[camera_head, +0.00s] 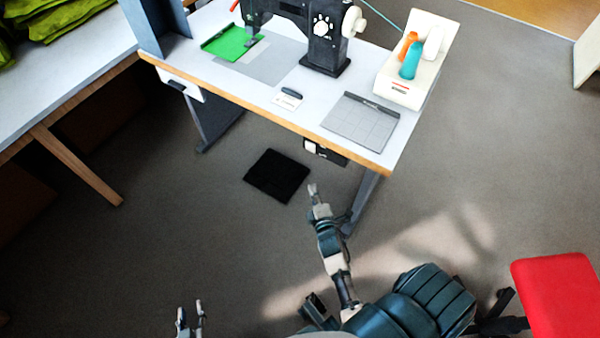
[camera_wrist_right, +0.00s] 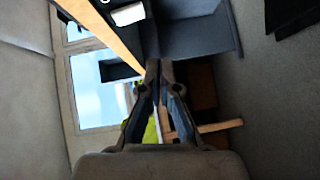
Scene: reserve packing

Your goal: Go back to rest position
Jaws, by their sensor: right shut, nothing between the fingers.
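My right gripper (camera_head: 313,190) is in the middle of the head view, below the front edge of the sewing table. It is shut and empty, apart from the table and over the floor. In the right wrist view its two fingers (camera_wrist_right: 160,68) lie close together with nothing between them. My left gripper (camera_head: 191,308) is at the bottom of the head view, over bare floor. Its two fingers stand apart with nothing visible between them. Most of the left arm is out of view.
The sewing table (camera_head: 230,92) carries a sewing machine (camera_head: 325,40), green cloth (camera_head: 230,42), a grey gridded mat (camera_head: 358,120) and a thread-spool stand (camera_head: 402,92). A black pedal (camera_head: 276,175) lies on the floor. Another table (camera_head: 75,60) stands left; a red seat (camera_head: 560,295) is lower right.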

